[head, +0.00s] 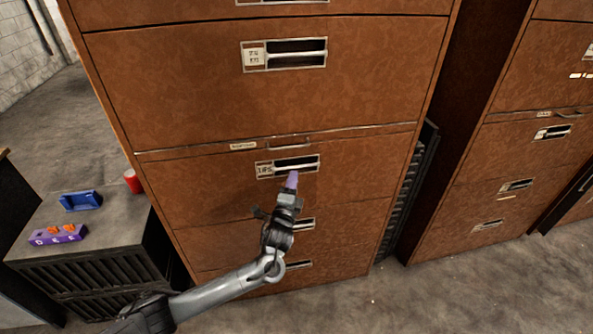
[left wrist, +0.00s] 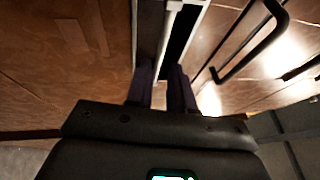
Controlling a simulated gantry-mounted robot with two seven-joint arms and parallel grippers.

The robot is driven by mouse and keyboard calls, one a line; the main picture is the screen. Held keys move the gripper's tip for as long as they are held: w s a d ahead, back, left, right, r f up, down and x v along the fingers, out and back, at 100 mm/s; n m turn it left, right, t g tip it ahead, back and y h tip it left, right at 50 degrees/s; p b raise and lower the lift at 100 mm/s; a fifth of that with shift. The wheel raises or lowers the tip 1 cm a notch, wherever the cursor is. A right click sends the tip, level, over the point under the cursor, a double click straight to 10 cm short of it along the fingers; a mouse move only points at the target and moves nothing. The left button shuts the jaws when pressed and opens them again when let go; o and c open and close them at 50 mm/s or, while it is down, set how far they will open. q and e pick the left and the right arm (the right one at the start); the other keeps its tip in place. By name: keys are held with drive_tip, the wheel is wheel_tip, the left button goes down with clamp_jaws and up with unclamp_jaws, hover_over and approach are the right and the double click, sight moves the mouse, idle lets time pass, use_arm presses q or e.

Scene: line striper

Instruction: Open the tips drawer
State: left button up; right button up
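The tips drawer (head: 350,172) is a brown wood-grain drawer front, closed flush in a tall cabinet. A label beside its recessed metal handle (head: 295,164) seems to read "TIPS". My left gripper (head: 291,181), with purple fingers, is at the lower edge of that handle. In the left wrist view, the two fingers of the left gripper (left wrist: 162,76) stand apart, one on each side of the pale handle bar (left wrist: 169,35). The gripper looks open; whether the fingertips touch the bar cannot be told. My right gripper is not in view.
A larger labelled drawer (head: 260,85) is above, and lower drawers are partly behind my arm. A low dark cabinet (head: 85,265) at left holds a blue holder (head: 81,201), a purple block (head: 58,235) and a red can (head: 132,181). Another brown cabinet (head: 500,160) stands at right.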

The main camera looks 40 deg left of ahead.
sight(296, 166)
use_arm(q)
drive_tip(key=shift+b+x, duration=0.85)
drive_tip(key=shift+x, duration=2.3)
clamp_jaws()
